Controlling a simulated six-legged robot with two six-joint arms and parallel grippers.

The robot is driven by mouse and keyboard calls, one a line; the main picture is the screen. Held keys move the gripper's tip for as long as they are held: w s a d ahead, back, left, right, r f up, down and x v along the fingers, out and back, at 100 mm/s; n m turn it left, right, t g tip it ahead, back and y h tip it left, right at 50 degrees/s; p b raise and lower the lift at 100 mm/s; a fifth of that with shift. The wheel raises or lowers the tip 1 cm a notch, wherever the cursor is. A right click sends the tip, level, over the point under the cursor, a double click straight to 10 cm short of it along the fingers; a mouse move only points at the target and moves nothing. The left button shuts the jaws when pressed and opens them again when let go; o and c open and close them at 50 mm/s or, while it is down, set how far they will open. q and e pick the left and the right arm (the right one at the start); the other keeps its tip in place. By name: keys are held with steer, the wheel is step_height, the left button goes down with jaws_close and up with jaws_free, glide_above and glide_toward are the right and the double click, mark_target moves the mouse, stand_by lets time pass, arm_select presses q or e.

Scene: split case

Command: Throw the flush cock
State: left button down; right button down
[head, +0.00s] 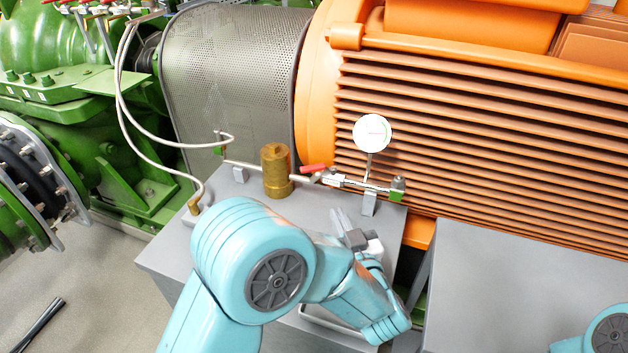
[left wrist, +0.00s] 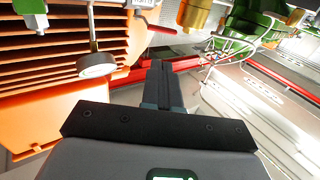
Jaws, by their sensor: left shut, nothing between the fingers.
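The cock with a red lever (head: 313,168) sits on the thin pipe between the brass cylinder (head: 277,172) and the round white dial gauge (head: 372,133). Its lever lies nearly flat, close to the pipe's line. My left gripper (head: 343,218) is shut and empty, in front of the pipe and below and right of the red lever, apart from it. In the left wrist view the closed grey fingers (left wrist: 160,68) point up the picture, with the gauge (left wrist: 97,65) to their left and the brass cylinder (left wrist: 195,12) above right. My right gripper is out of view.
The pipe stands on small brackets on a grey table (head: 180,245). A white hose (head: 122,90) loops down at the left. A ribbed orange motor (head: 450,130) and a perforated guard (head: 235,70) stand close behind. Another grey surface (head: 520,290) lies at the right.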

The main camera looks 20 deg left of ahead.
mark_target(314, 171)
arm_select(q)
steer(key=p+x, duration=0.1)
steer(key=x, duration=0.5)
steer(key=p+x, duration=0.1)
steer(key=x, duration=0.6)
steer(key=shift+w+a+f, duration=0.2)
steer(key=shift+a+f, duration=0.05)
steer(key=shift+a, duration=0.1)
